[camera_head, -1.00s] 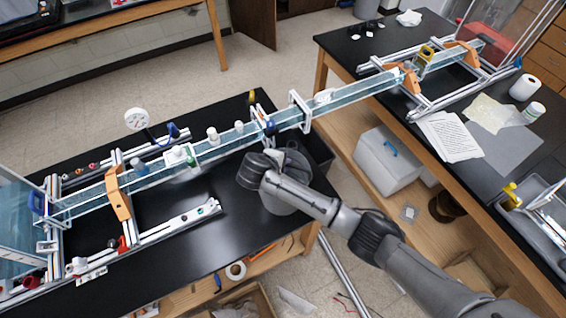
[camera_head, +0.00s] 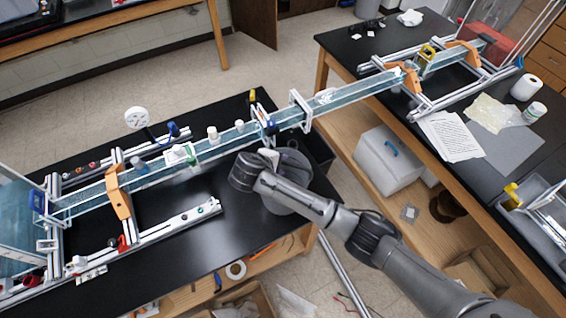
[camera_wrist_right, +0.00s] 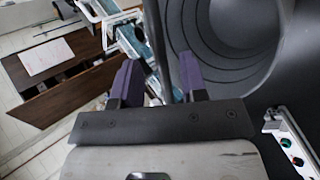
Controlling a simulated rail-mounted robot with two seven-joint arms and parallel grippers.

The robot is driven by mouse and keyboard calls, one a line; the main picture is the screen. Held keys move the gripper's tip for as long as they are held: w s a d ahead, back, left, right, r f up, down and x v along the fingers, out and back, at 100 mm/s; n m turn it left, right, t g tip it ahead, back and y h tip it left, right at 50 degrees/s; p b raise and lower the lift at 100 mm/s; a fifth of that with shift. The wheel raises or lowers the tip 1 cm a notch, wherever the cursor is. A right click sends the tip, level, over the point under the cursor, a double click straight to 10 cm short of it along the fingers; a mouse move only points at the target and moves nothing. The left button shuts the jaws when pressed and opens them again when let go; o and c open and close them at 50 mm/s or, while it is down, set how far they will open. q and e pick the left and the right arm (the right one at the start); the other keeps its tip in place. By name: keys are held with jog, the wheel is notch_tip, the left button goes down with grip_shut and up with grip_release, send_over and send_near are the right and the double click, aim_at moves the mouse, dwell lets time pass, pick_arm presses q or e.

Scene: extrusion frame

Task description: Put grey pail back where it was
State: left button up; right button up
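The grey pail (camera_head: 292,183) stands at the right end of the near black bench, partly hidden behind my right forearm. In the right wrist view its ringed interior (camera_wrist_right: 235,35) fills the upper right. My right gripper (camera_wrist_right: 160,82) has two purple fingers spread apart. The pail's rim runs between them: the right finger overlaps the inside and the left finger is on the outer side. A gap shows beside the left finger, so the wall does not look pinched. In the head view the fingers are hidden by my wrist. My left gripper is not in view.
A long clear channel (camera_head: 345,97) on metal rails crosses both benches behind the pail. A white box (camera_head: 388,160) sits on the shelf at right. Bare bench (camera_head: 165,195) lies left of my wrist.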

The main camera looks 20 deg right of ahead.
jog(key=p+v, duration=0.3)
jog(key=v, duration=0.5)
jog(key=shift+a+r, duration=0.25)
jog(key=shift+r, duration=0.1)
jog(key=shift+s, duration=0.1)
jog(key=s+d+f+m+g+y, duration=0.1)
jog(key=s+d+f+y, duration=0.15)
jog(key=s+f, duration=0.35)
jog(key=s+d+f+m+y, duration=0.1)
jog(key=s+f+y, duration=0.3)
jog(key=s, duration=0.5)
jog(key=s+d+m+y, duration=0.1)
jog(key=s+d, duration=0.3)
jog(key=s, duration=0.5)
jog(key=s+d+m, duration=0.4)
jog(key=s, duration=0.5)
jog(key=shift+s+r+y, duration=0.3)
jog(key=shift+s+y, duration=0.05)
